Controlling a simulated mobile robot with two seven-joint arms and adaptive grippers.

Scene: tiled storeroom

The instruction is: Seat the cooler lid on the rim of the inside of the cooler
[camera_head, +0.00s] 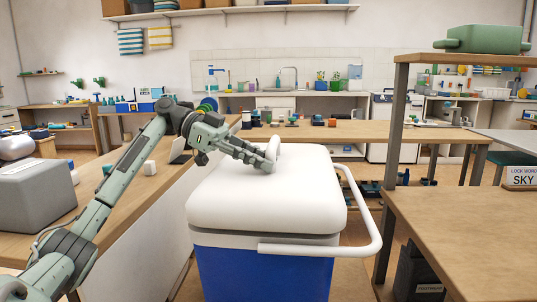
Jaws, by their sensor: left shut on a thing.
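The white cooler lid (290,195) lies over the top of the blue cooler (265,275), covering its opening. A pale grey band shows under the lid's front edge. Whether the lid rests fully on the rim cannot be told from this view, and the cooler's inside is hidden. My left gripper (271,158) reaches in from the left and is shut on the lid near its raised white handle at the back. The cooler's white carrying handle (365,205) sticks out at the right and runs across the front. My right gripper is not in view.
A wooden counter (130,195) with a grey box (37,190) stands left of the cooler. A wooden shelf unit (470,235) stands close on the right. A long table (350,131) with small items is behind.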

